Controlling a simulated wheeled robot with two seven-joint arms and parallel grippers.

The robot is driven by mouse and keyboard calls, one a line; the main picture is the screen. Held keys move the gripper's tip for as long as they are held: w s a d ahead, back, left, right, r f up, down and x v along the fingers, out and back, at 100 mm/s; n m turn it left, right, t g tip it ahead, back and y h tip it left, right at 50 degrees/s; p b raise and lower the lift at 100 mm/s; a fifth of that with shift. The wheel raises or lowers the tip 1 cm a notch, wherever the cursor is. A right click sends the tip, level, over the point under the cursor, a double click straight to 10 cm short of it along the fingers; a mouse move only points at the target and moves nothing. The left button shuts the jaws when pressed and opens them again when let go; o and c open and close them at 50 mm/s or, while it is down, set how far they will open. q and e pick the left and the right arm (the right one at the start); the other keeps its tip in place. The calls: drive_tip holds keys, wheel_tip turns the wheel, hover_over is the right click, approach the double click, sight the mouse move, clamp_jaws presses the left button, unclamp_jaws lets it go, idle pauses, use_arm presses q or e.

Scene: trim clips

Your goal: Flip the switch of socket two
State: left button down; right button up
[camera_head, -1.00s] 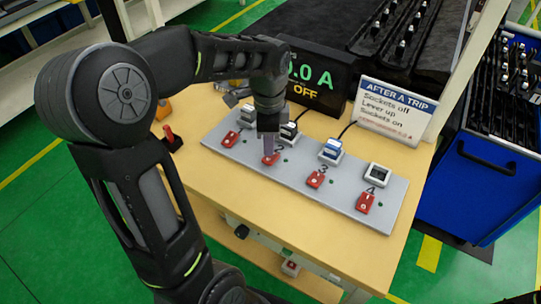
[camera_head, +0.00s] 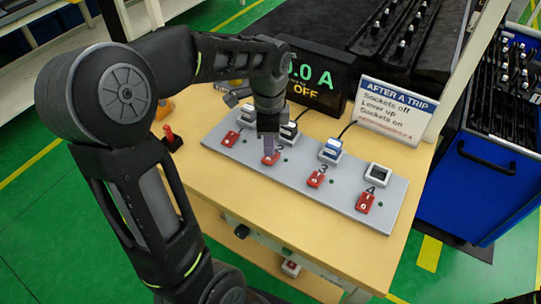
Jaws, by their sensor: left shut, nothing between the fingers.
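A grey socket panel (camera_head: 340,197) lies on the wooden bench with a row of sockets and red switches. The switch of socket two (camera_head: 270,158) is red and partly covered by my left gripper (camera_head: 268,150). The left gripper points down, shut and empty, with its fingertips at or just above that switch; I cannot tell whether they touch. Its number label is mostly hidden. The other red switches are at socket one (camera_head: 230,139), socket three (camera_head: 315,180) and socket four (camera_head: 365,203). My right gripper is not in view.
A black display (camera_head: 318,80) reading ".0 A" and "OFF" stands behind the panel, partly hidden by my arm. A sign (camera_head: 393,108) says "After a trip". A red lever (camera_head: 169,134) stands left of the panel. A blue cabinet (camera_head: 495,165) is at right.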

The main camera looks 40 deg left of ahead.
sight(269, 159)
use_arm(q)
drive_tip(key=shift+f+b, duration=0.85)
drive_tip(key=shift+f, duration=0.4)
idle(0.3)
drive_tip(key=shift+r, duration=0.15)
wheel_tip(269, 159, up, 7)
drive_tip(key=p, duration=0.6)
idle(0.7)
